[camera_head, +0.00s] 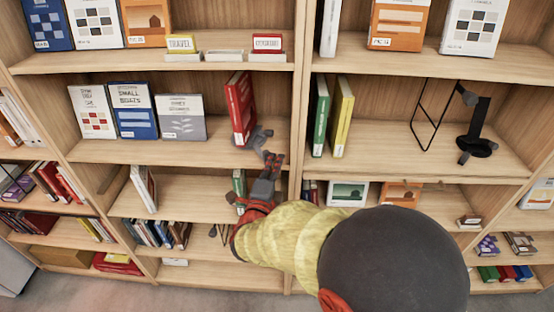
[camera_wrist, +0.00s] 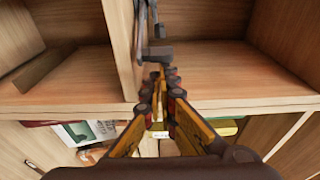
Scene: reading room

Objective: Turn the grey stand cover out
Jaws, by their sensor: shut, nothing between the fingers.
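On the middle shelf of the left bay, a red book (camera_head: 240,108) stands upright with its cover turned sideways. A grey stand (camera_head: 258,137) with a protruding bar is at its right foot, close to the bay's upright. In the wrist view the grey stand (camera_wrist: 155,50) is straight ahead, beyond the fingertips. My gripper (camera_head: 272,157) is at the shelf's front edge, just in front of the stand. In the wrist view my gripper (camera_wrist: 158,72) is shut and empty. Whether its tips touch the stand I cannot tell.
The upright (camera_head: 301,100) separates the bays. Left of the red book stand a grey book (camera_head: 180,117), a blue book (camera_head: 135,110) and a white book (camera_head: 92,111), covers out. In the right bay are green and yellow books (camera_head: 343,117) and a black stand (camera_head: 479,130).

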